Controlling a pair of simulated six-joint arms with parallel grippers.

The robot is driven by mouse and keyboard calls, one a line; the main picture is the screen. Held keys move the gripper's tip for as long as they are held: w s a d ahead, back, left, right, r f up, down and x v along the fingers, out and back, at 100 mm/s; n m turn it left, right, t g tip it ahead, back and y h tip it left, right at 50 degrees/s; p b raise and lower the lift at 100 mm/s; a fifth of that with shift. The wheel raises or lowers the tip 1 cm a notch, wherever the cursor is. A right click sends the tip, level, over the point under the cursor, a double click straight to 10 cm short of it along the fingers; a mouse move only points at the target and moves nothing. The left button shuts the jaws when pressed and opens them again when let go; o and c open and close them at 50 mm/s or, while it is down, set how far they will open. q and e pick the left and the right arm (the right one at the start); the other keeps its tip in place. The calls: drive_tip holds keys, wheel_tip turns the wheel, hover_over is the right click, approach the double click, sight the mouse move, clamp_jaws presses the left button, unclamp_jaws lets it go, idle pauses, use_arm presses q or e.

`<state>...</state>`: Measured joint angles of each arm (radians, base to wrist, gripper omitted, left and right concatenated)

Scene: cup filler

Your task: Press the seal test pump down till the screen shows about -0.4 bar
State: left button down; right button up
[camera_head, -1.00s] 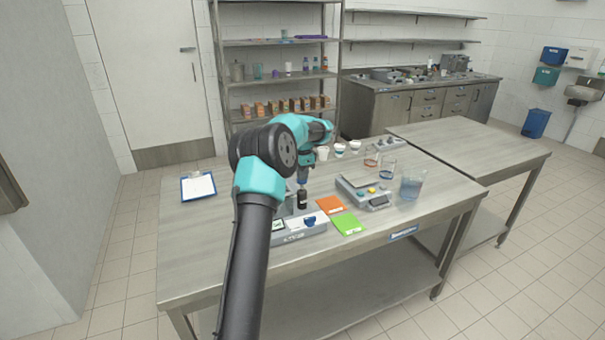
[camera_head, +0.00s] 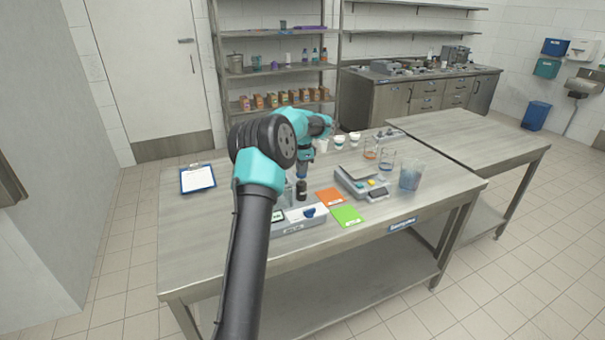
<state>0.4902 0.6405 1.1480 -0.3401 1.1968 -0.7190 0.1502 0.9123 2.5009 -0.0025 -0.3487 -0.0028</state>
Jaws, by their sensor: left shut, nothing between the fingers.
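The seal test pump station is a grey unit (camera_head: 292,229) at the front middle of the table. A short black upright cylinder (camera_head: 301,192), apparently the pump, stands at the unit. My left gripper (camera_head: 302,178) points down just above this cylinder, shut and empty; whether it touches is unclear. My left arm hides the unit's left part. My right gripper is out of view.
An orange card (camera_head: 330,197) and a green card (camera_head: 347,216) lie right of the unit. Beyond are a grey scale (camera_head: 357,176), a jug of bluish liquid (camera_head: 410,176) and small cups (camera_head: 340,141). A clipboard (camera_head: 197,179) lies at left; the table around it is clear.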

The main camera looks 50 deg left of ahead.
use_arm(q)
wheel_tip(320, 180, up, 12)
idle(0.4)
drive_tip(key=shift+f, duration=0.1)
idle(1.2)
